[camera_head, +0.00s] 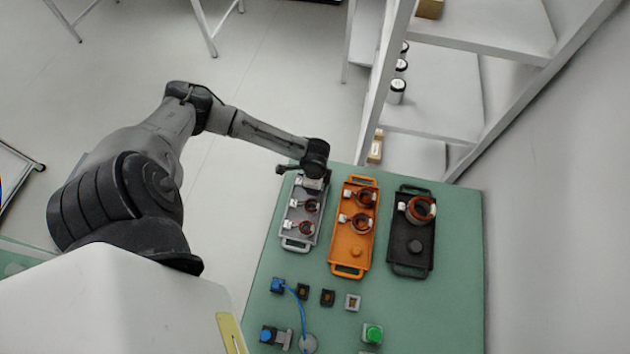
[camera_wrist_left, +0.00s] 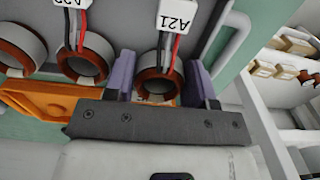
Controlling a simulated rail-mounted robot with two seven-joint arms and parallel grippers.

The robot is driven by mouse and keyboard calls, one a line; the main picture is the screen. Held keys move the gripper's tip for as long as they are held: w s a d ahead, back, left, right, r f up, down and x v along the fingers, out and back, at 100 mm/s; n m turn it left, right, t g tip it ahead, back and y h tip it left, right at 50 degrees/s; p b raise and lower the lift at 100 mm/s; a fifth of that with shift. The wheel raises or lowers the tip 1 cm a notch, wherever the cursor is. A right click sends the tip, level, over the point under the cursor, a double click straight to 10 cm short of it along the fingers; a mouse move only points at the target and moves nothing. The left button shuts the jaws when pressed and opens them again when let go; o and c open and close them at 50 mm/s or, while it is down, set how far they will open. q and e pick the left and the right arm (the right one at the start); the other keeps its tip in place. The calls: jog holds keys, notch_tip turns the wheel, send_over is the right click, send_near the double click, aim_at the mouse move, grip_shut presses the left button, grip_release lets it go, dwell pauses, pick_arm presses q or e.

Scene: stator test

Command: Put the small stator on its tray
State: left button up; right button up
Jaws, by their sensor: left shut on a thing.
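The small stator (camera_wrist_left: 150,73), a copper-and-grey ring with a white tag marked A21 and red and black wires, is between the two purple fingers of my left gripper (camera_wrist_left: 160,80) in the left wrist view. The fingers are shut on it. In the head view my left gripper (camera_head: 314,181) is over the far end of the grey tray (camera_head: 297,244) and hides the held stator. I cannot tell whether the stator touches the tray. Two similar small stators (camera_head: 311,205) (camera_head: 306,229) sit in a row on the grey tray. My right gripper is not in view.
Right of the grey tray are an orange tray (camera_head: 348,267) with two stators and a black tray (camera_head: 405,268) with one larger stator. Small parts and a blue cable (camera_head: 301,310) lie nearer on the green table (camera_head: 455,300). White shelving (camera_head: 440,115) stands behind.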

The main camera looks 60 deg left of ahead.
pick_arm(q)
jog(key=shift+f+p, duration=0.3)
jog(key=shift+f, duration=0.1)
dwell(0.5)
jog(key=o, duration=0.8)
jog(key=shift+r+p, duration=1.2)
jog(key=shift+p, duration=0.15)
jog(key=shift+r+p, duration=1.35)
jog(key=shift+p, duration=0.2)
